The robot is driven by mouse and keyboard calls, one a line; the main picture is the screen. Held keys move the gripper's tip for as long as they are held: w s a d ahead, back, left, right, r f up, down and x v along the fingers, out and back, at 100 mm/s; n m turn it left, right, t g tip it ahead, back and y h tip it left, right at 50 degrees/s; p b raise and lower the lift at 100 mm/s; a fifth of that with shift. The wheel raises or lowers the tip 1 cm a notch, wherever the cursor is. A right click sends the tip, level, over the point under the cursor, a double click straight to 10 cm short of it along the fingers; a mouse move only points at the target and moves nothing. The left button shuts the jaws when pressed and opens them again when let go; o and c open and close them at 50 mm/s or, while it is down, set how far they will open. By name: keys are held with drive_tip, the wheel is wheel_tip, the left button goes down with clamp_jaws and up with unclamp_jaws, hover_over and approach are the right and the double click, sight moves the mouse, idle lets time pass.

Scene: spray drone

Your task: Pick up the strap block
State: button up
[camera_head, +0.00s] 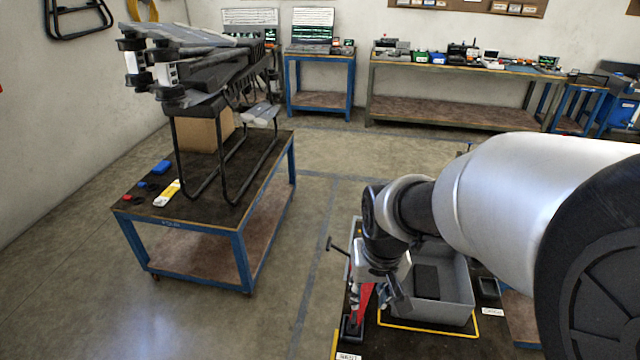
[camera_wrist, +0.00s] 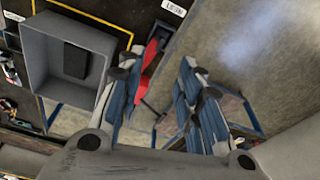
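I cannot tell for certain which thing is the strap block. A dark block (camera_head: 426,281) lies inside a grey open bin (camera_head: 456,311); the same block (camera_wrist: 75,61) and bin (camera_wrist: 62,24) show at the left of the wrist view. A red piece (camera_head: 363,299) with a dark T-shaped handle (camera_head: 338,246) stands beside the bin, partly hidden by my gripper (camera_head: 376,296). In the wrist view my gripper (camera_wrist: 160,82) is open and empty, its fingers wide apart. The red piece (camera_wrist: 150,52) shows next to the left finger, apparently below it.
A blue-framed table (camera_head: 190,226) at left holds a large drone (camera_head: 205,68) on black legs, a cardboard box (camera_head: 203,132) and small blue, red and yellow items. Benches (camera_head: 450,68) line the back wall. The floor (camera_head: 335,165) between is clear.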

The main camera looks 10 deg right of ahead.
drive_tip(key=w+f+p, duration=0.1)
drive_tip(key=w+f, duration=0.3)
drive_tip(key=b, duration=0.3)
hover_over(354, 319)
drive_tip(key=shift+g, duration=0.4)
drive_tip(key=f, duration=0.7)
drive_tip(key=s+f, duration=0.1)
drive_tip(key=f, duration=0.3)
drive_tip(key=shift+d+f, duration=0.2)
drive_tip(key=shift+f, duration=0.05)
drive_tip(key=shift+w+a+f+b, duration=0.1)
drive_tip(key=shift+w+f+b, duration=0.1)
drive_tip(key=shift+f, duration=0.8)
drive_tip(key=shift+w+f+b, duration=0.15)
drive_tip(key=shift+w+f, duration=0.05)
drive_tip(key=shift+f, duration=0.85)
drive_tip(key=shift+w+a+f+b, duration=0.1)
drive_tip(key=shift+w+f+b, duration=0.1)
drive_tip(key=shift+f, duration=0.8)
drive_tip(key=shift+c, duration=0.6)
clamp_jaws()
